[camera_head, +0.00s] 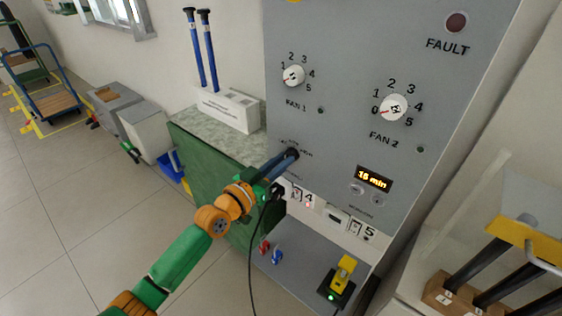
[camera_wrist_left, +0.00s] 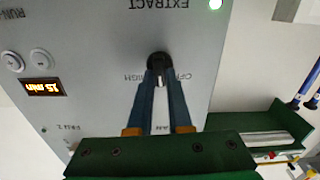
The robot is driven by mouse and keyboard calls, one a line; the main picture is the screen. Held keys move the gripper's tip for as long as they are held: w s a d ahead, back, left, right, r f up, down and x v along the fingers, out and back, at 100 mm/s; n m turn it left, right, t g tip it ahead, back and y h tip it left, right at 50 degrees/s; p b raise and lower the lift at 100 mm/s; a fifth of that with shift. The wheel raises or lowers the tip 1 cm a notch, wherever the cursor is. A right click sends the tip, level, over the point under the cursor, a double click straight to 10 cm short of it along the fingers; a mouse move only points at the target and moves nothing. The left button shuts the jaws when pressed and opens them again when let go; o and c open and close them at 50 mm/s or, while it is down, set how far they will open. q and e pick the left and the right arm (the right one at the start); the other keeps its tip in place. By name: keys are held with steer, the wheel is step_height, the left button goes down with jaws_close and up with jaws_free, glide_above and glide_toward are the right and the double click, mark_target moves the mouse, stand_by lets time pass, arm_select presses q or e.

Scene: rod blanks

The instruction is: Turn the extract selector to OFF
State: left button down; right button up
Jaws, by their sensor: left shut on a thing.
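The extract selector (camera_wrist_left: 158,62) is a small dark knob on the grey panel, under the upside-down word EXTRACT in the left wrist view. My left gripper (camera_wrist_left: 158,74) is shut on it, one blue-grey finger on each side. The labels OFF and HIGH beside the knob are partly covered by the fingers. Which way the knob points I cannot tell. In the head view my left gripper (camera_head: 290,155) reaches the panel from the lower left and hides the knob. My right gripper is not in view.
The grey panel (camera_head: 345,130) carries the FAN 1 knob (camera_head: 293,76), the FAN 2 knob (camera_head: 393,107), a FAULT lamp (camera_head: 456,22) and a display reading 15 min (camera_head: 374,179). A green cabinet (camera_head: 205,165) stands left of the panel.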

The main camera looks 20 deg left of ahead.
arm_select(q)
steer(key=n, duration=1)
steer(key=shift+a+f+n, duration=0.15)
steer(key=shift+n, duration=0.55)
steer(key=c, duration=0.8)
jaws_free()
steer(key=shift+w, duration=0.15)
steer(key=shift+c, duration=0.2)
steer(key=v, duration=0.7)
